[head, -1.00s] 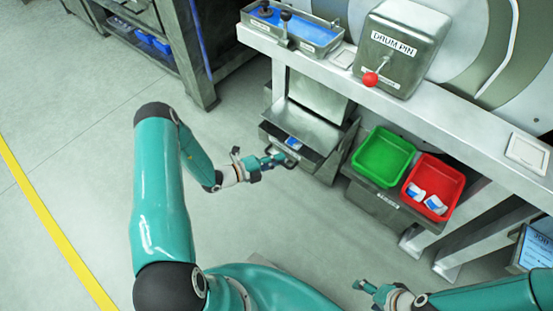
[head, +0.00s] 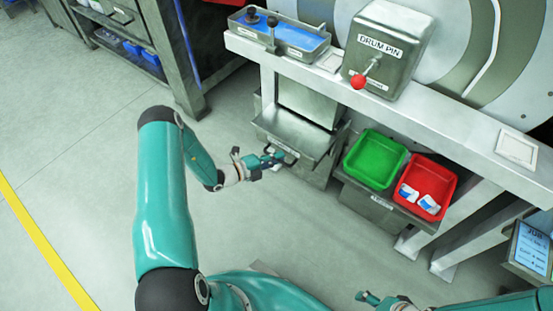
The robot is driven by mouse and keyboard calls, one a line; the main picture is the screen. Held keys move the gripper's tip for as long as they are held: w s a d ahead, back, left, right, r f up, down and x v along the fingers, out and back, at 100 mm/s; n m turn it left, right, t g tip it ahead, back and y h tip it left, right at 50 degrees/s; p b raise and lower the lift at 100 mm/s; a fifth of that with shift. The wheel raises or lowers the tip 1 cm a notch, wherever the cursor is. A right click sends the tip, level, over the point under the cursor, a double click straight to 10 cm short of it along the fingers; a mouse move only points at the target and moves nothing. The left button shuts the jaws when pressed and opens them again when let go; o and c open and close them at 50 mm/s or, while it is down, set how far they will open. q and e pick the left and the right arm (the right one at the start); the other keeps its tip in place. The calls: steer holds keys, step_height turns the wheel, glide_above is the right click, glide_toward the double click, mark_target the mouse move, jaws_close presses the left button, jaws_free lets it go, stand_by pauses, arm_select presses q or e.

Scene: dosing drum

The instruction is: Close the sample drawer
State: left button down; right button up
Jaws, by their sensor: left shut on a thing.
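The sample drawer (head: 292,132) is a grey metal tray with a dark handle (head: 291,153) on its front, under the bench at the centre of the head view. It stands out from its housing, and its visible floor looks bare. My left gripper (head: 272,160) is at the drawer front, shut on the handle as far as I can tell; the fingers hide part of the contact. A small white patch shows beside the fingertips, too small to identify. My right gripper (head: 368,298) is low in the view, away from the drawer, and its jaws are unclear.
A green bin (head: 376,158) and a red bin (head: 411,174) with white-and-blue packets stand right of the drawer. The bench (head: 440,115) above carries the drum pin box (head: 385,50) and a blue-lined tray (head: 285,35). The floor left of the drawer is clear.

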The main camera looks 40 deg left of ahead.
arm_select(q)
steer(key=c, duration=1.2)
jaws_free()
steer(key=shift+w, duration=0.2)
steer(key=shift+s, duration=0.1)
steer(key=v, duration=1.1)
steer(key=shift+s+a, duration=0.2)
steer(key=shift+s, duration=0.2)
